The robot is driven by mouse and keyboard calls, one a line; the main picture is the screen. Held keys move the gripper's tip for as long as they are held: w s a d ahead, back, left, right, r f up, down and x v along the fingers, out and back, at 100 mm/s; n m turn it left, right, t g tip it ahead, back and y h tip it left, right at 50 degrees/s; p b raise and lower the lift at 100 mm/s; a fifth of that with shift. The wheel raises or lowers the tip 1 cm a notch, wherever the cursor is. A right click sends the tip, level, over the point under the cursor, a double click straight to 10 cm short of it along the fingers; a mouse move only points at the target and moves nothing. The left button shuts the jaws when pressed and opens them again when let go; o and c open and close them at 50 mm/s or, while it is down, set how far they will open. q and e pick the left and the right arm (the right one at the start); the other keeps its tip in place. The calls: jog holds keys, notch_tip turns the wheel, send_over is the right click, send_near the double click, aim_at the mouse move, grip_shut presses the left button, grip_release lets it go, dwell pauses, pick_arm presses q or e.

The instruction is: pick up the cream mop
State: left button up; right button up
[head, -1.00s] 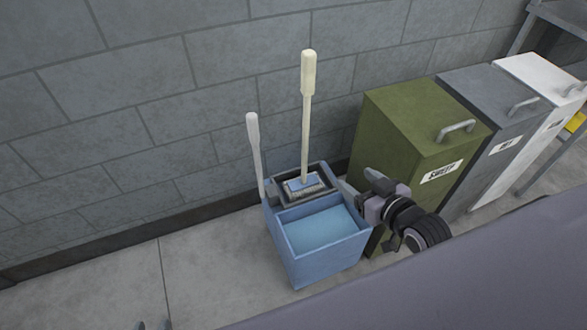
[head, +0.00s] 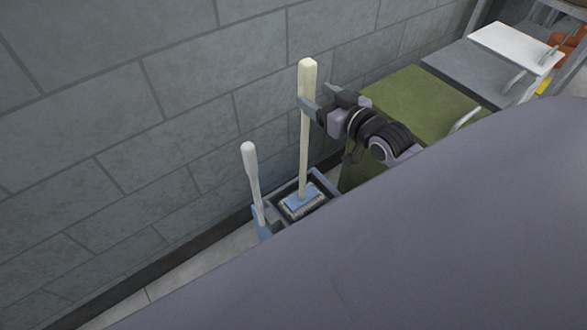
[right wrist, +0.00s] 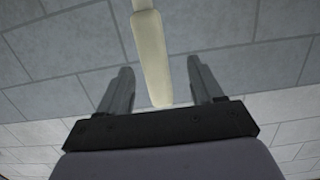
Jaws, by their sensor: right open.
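The cream mop (head: 304,150) stands nearly upright, its handle rising from a blue and grey head in the wringer of a blue bucket (head: 264,228). My right gripper (head: 321,97) is open at the upper part of the handle, and one finger crosses in front of it in the head view. In the right wrist view, the cream handle (right wrist: 151,58) shows in the gap between the open fingers of the right gripper (right wrist: 158,75), with no visible contact on either side. The bucket's lower part is hidden by my own body. My left gripper is out of view.
A shorter white-grey handle (head: 251,175) stands at the bucket's left side. A green bin (head: 420,100), a grey bin (head: 470,70) and a white bin (head: 515,45) line the wall to the right. The grey block wall (head: 190,110) is close behind the mop.

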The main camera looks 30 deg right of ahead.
aim_at(302, 84)
jog(key=shift+w+d+f, duration=0.1)
jog(key=shift+w+f, duration=0.1)
jog(key=shift+w, duration=0.95)
jog(key=shift+w+a+f, duration=0.1)
jog(key=shift+w+f, duration=0.1)
jog(key=shift+w, duration=1)
jog(key=shift+w+d+f, duration=0.1)
jog(key=shift+w+f, duration=0.1)
jog(key=shift+w, duration=0.95)
jog(key=c, duration=1.2)
jog(key=shift+o, duration=0.2)
jog(key=shift+r, duration=0.2)
